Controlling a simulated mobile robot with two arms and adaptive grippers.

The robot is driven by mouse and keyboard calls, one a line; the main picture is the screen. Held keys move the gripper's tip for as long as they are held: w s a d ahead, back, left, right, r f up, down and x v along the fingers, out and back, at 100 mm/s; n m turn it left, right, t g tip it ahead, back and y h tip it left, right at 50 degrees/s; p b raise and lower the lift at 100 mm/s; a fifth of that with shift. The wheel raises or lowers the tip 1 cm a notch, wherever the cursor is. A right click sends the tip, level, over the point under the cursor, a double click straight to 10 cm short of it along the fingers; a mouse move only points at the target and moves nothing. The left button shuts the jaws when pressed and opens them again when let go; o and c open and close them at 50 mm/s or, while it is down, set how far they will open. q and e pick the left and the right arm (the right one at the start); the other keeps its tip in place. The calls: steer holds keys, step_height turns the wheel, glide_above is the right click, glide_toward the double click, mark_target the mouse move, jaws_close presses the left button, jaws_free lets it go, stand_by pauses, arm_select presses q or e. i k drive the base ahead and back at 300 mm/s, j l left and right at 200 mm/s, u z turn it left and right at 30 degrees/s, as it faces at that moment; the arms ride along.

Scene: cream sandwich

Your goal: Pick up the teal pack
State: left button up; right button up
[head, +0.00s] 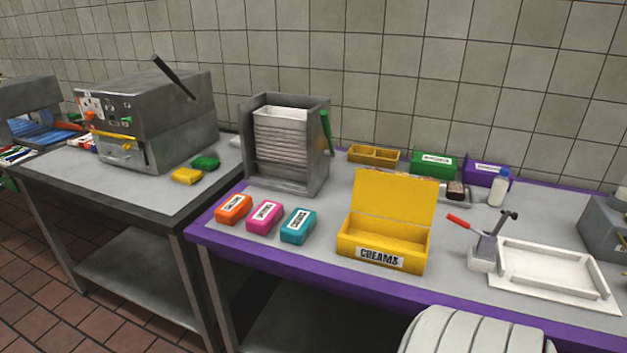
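The teal pack (298,226) lies on the purple-edged table (290,257), near its front left. It is a small rounded block with a white label whose text is too small to read. It is the rightmost of three packs in a row, beside a pink pack (265,216) and an orange pack (234,209). It stands apart from the open yellow box (352,249) labelled CREAMS to its right. Its top and front are unobstructed. Neither of my grippers shows in the head view.
A grey dispenser (323,165) holding a stack of pale sheets stands behind the packs. A white tray (600,297) and a small stand with tools (482,262) are at the right. Green (432,164) and purple (484,174) boxes stand at the back. Left is another table with a grey machine (150,120).

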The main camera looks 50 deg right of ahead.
mark_target(298, 226)
steer(key=z, duration=1.4)
